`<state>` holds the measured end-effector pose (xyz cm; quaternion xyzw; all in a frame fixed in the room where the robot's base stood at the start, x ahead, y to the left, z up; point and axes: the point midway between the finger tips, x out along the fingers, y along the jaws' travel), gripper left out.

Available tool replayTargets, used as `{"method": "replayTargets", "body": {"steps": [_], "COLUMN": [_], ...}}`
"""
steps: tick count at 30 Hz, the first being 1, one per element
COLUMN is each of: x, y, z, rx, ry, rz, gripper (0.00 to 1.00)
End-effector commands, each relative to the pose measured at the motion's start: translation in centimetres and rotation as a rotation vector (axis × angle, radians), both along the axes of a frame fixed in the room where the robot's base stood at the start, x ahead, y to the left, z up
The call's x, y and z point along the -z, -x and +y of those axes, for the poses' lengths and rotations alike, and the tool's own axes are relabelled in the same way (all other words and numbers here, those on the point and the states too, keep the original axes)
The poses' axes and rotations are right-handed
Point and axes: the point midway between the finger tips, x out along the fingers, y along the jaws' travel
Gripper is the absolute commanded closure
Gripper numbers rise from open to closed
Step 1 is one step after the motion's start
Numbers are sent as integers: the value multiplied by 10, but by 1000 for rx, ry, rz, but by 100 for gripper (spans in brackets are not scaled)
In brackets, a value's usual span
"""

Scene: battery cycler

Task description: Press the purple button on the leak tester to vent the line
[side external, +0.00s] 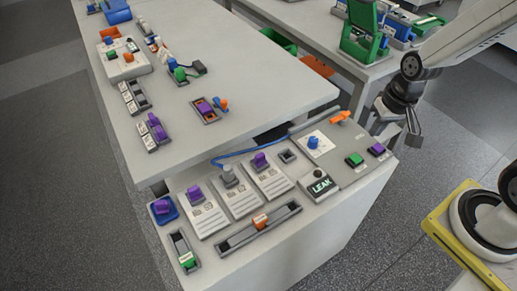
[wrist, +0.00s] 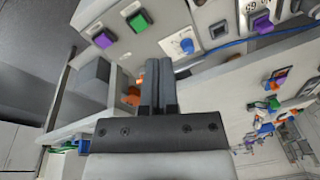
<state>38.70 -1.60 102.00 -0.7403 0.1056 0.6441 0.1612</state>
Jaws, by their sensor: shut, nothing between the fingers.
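The purple button (side external: 377,149) is a square cap in a dark frame at the right end of the sloped leak tester panel (side external: 345,179). It also shows in the wrist view (wrist: 103,40), at the upper left. A green button (side external: 355,159) sits beside it, also visible in the wrist view (wrist: 138,20). A lit LEAK display (side external: 320,186) is to their left. My gripper (side external: 412,138) hangs past the panel's right end, above and right of the purple button, apart from it. In the wrist view its fingers (wrist: 158,65) are together and empty.
A blue knob (side external: 313,142) and an orange handle (side external: 341,117) are on the panel's back part. A green rack (side external: 361,34) stands on the rear bench.

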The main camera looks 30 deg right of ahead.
Motion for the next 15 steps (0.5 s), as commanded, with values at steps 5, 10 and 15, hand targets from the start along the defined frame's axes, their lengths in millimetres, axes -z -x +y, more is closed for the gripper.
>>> {"method": "replayTargets", "body": {"steps": [5, 10, 15], "x": [12, 22, 31], "y": [4, 4, 2], "z": [-14, -25, -36], "rx": [350, 702, 1049], "ry": [-116, -237, -364], "rz": [86, 167, 249], "gripper": [100, 100, 100]}}
